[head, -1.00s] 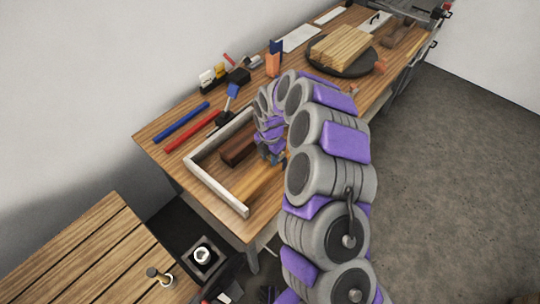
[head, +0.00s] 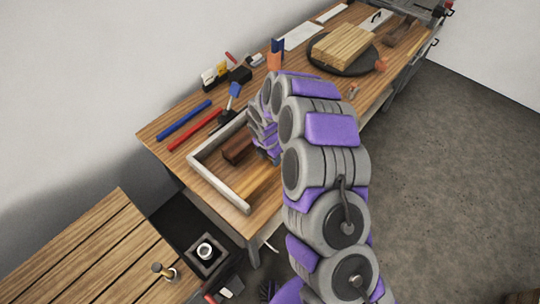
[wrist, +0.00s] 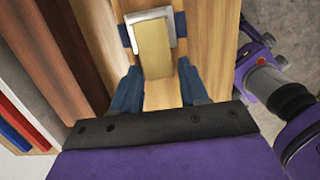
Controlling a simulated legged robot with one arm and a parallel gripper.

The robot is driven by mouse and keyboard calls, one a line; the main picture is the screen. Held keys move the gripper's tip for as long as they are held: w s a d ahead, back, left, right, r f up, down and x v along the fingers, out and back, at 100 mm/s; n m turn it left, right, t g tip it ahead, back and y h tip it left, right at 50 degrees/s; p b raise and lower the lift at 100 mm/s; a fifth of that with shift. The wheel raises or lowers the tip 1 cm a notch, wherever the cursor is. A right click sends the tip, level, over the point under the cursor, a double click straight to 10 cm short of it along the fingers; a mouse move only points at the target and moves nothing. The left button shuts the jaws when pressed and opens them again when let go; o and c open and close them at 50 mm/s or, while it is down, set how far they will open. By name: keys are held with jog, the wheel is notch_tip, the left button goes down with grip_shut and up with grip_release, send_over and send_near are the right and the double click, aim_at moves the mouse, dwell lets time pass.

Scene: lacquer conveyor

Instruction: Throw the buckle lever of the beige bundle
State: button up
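In the wrist view a tan lever plate (wrist: 153,50) sits in a pale metal buckle frame (wrist: 171,17). A dark blue strap (wrist: 125,36) shows beside the frame, across light brown wood (wrist: 192,32). My gripper (wrist: 160,80) has its two blue fingers apart, one to each side of the lever's near end; I cannot tell whether they touch it. In the head view my gripper (head: 268,157) is low over the framed part of the bench, and my arm hides the buckle. The wood under the buckle cannot be surely matched to a bundle in the head view.
A pale raised frame (head: 218,184) edges the bench's near end, with a dark brown block (head: 238,150) inside. Red (head: 194,130) and blue (head: 184,119) bars lie at the left. A board stack (head: 342,46) rests on a black round plate (head: 371,66) farther back.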

jog(key=shift+o, duration=1.3)
notch_tip(320, 180, up, 17)
jog(key=s+a+p, duration=0.1)
jog(key=p, duration=0.1)
jog(key=shift+s+a, duration=0.25)
jog(key=shift+s, duration=0.15)
jog(key=shift+r, duration=0.1)
